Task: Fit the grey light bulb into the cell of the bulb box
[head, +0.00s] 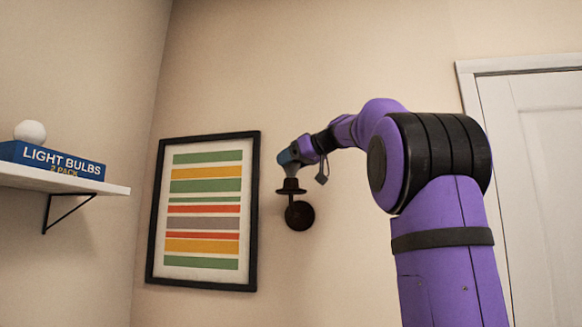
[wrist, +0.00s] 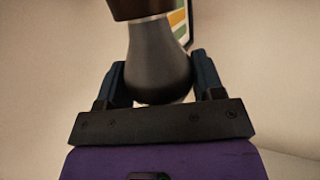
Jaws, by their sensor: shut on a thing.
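The grey light bulb (wrist: 158,60) is between the two fingers of my gripper (wrist: 160,80), which is shut on it. Its neck meets the dark brown socket (wrist: 140,8) at the top of the wrist view; whether it is seated there cannot be told. In the head view my gripper (head: 288,158) is at the dark wall lamp (head: 299,215), with the grey bulb (head: 290,171) just above the lamp's cup. The blue bulb box (head: 50,160), marked "LIGHT BULBS 2 PACK", stands on the shelf at far left. A white bulb (head: 30,132) shows at its top. Its cells are hidden.
The white shelf (head: 60,181) is fixed to the left wall on a black bracket (head: 62,205). A framed striped picture (head: 205,212) hangs between shelf and lamp. A white door (head: 540,180) is at the right. The space between lamp and shelf looks clear.

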